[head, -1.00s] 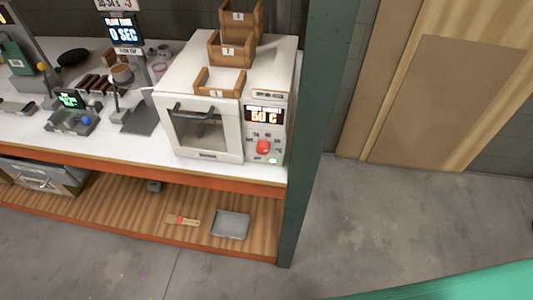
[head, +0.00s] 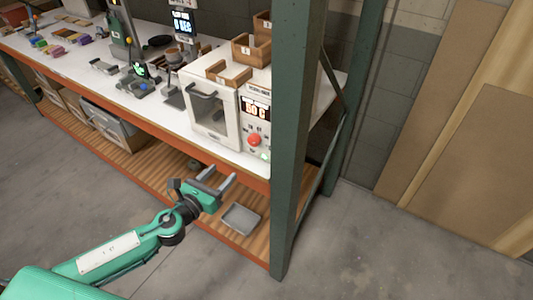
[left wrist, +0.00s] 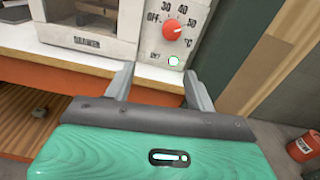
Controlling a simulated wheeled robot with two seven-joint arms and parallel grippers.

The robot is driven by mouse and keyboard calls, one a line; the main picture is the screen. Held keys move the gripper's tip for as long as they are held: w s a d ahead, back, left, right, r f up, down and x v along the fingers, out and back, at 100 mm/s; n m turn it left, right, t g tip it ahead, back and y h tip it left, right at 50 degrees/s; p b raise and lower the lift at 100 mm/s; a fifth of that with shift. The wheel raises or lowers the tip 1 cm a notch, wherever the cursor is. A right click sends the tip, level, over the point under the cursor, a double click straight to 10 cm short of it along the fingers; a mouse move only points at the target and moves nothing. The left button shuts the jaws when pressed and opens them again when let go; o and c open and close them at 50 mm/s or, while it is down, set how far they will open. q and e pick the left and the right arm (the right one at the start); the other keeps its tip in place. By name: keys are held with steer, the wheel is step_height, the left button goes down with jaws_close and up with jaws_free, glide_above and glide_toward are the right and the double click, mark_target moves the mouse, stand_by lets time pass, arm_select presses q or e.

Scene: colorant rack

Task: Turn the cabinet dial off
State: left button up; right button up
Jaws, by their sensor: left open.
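The white cabinet (head: 229,130) stands at the right end of the white worktop, with a window door and a lit orange display (head: 255,109). Its red dial (head: 254,139) sits below the display and shows large in the left wrist view (left wrist: 173,29), among marks OFF, 30, 40 and 50. Its exact pointing is hard to tell. A lit indicator (left wrist: 174,61) is below it. My left gripper (head: 222,175) is open and empty, in front of the rack, lower than the dial. In the left wrist view its fingertips (left wrist: 159,70) point toward the cabinet front, apart from the dial. My right gripper is not in view.
A green rack post (head: 292,150) stands close to the right of the cabinet. Wooden boxes (head: 229,73) sit on the cabinet top. A grey tray (head: 240,218) lies on the lower wooden shelf near my left gripper. The floor in front is clear.

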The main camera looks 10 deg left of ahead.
arm_select(q)
steer(key=d+r+m, duration=0.1)
steer(key=r, duration=0.1)
steer(key=p, duration=0.2)
glide_toward(252, 143)
steer(key=shift+h, duration=0.4)
steer(key=x, duration=0.2)
steer(key=p+x, duration=0.1)
steer(key=x, duration=0.5)
steer(key=shift+w+a+f+p, duration=0.1)
steer(key=shift+w+a+p, duration=0.1)
steer(key=shift+a+p, duration=0.1)
steer(key=shift+w+d, duration=0.25)
steer(key=shift+w, duration=0.25)
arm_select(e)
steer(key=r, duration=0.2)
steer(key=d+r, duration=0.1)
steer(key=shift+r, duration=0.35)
arm_select(q)
steer(key=c, duration=1)
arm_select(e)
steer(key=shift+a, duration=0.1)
